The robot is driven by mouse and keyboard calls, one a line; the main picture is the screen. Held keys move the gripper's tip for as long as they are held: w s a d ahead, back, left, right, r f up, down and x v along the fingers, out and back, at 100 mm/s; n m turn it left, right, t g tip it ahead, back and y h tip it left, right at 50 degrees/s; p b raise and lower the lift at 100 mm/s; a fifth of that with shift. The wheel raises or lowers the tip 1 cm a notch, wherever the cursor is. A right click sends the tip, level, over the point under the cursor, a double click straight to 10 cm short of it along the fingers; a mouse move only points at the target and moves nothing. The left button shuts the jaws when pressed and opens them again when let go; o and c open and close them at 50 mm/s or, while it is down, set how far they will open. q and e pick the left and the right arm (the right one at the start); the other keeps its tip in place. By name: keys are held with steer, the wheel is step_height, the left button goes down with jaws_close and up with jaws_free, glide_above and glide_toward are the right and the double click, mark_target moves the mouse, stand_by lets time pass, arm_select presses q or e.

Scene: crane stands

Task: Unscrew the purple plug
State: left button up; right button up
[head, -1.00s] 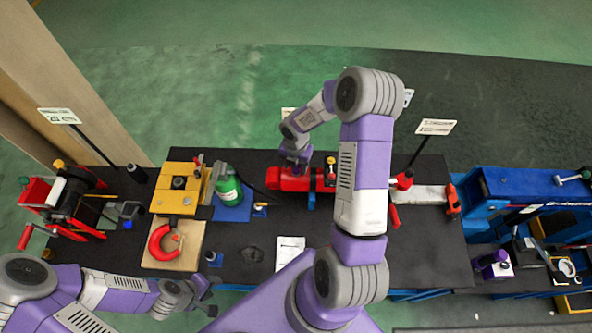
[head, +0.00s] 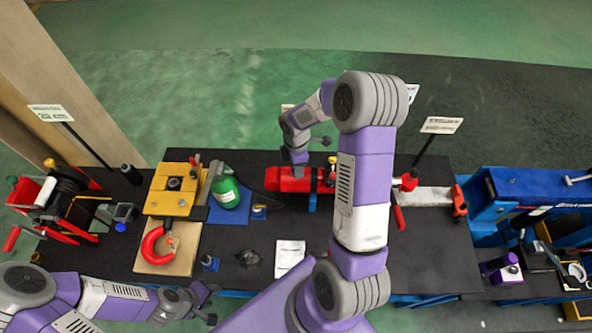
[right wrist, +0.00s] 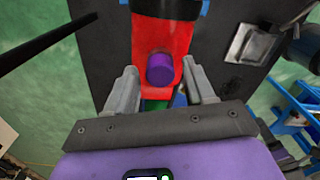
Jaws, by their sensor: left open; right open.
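The purple plug (right wrist: 160,69) is a short round cap in the red body in the right wrist view. The red body (head: 285,182) lies on the black bench in the head view, where my right gripper hides the plug. My right gripper (right wrist: 159,80) is open, with one finger on each side of the plug in the picture. There is a visible gap to the plug on both sides; how far above it the fingertips are, I cannot tell. My left gripper (head: 210,304) is open and empty near the bench's front edge.
A white sheet (head: 290,256) lies in front. A blue machine (head: 520,195) stands at the right.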

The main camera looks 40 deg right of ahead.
steer(key=m+b, duration=0.1)
steer(key=m, duration=0.2)
steer(key=shift+f, duration=0.1)
steer(key=m+b, duration=0.1)
steer(key=m, duration=0.1)
steer(key=shift+m, duration=0.3)
steer(key=shift+m+b, duration=0.3)
steer(key=shift+m, duration=0.6)
steer(key=m, duration=0.4)
steer(key=shift+b, duration=0.35)
steer(key=m, duration=0.4)
jaws_close()
steer(key=shift+r, duration=0.2)
